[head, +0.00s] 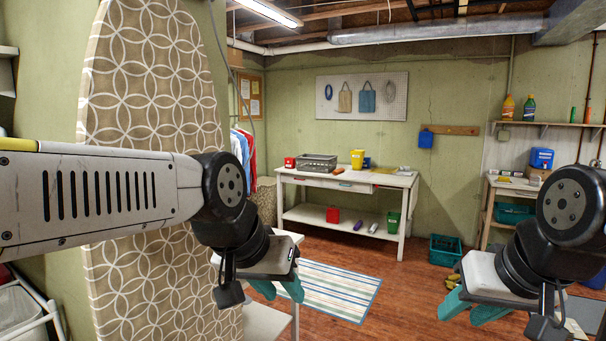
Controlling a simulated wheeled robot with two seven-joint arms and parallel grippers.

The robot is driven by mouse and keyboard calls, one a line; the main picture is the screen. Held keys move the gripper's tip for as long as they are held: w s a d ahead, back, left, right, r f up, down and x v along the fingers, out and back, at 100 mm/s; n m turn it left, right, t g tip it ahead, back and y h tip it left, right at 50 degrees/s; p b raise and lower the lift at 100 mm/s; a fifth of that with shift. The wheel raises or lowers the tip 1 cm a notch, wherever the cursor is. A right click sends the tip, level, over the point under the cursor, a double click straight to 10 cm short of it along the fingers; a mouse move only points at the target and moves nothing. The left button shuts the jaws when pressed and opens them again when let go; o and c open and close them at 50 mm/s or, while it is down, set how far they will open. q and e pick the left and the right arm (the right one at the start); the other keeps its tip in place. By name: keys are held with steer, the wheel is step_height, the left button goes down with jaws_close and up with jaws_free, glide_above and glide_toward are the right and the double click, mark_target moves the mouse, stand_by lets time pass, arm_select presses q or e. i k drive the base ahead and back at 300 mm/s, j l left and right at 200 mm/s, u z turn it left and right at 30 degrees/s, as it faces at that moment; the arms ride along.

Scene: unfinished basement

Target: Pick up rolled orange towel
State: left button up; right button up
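I cannot clearly make out a rolled orange towel. A small orange-tan item (384,171) lies on the white workbench (345,182) across the room, too small to identify. My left gripper (284,294) has teal fingers that stand apart, with nothing between them. It hangs in front of the striped rug, far from the workbench. My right gripper (458,314) also has its teal fingers apart and looks empty, at the lower right above the wooden floor.
A tall patterned ironing board (158,95) stands close on the left, behind my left arm. A striped rug (325,288) lies on the floor. A teal crate (445,250) and a shelf unit (503,184) stand at the right. Open floor (408,285) lies before the workbench.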

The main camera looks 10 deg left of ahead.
mark_target(337, 172)
steer(key=u, duration=0.2)
steer(key=i+l+z, duration=0.2)
steer(key=i, duration=0.2)
steer(key=i+l+z, duration=0.1)
steer(key=i, duration=0.45)
steer(key=i+l, duration=0.25)
steer(key=i, duration=0.25)
steer(key=i+l+z, duration=0.15)
steer(key=i, duration=0.4)
steer(key=i+u, duration=0.25)
steer(key=i, duration=1.9)
steer(key=i+j+u, duration=0.15)
steer(key=i+u, duration=0.2)
steer(key=i, duration=0.3)
steer(key=i+u, duration=0.35)
steer(key=i, duration=0.3)
steer(key=i+l+u, duration=0.35)
steer(key=i, duration=0.25)
steer(key=i+j+z, duration=0.1)
steer(key=i, duration=0.35)
steer(key=i+j+z, duration=0.15)
steer(key=i, duration=0.25)
steer(key=i+j+z, duration=0.1)
steer(key=i+j, duration=0.2)
steer(key=i+j+z, duration=0.7)
steer(key=i+j, duration=0.2)
steer(key=j, duration=0.1)
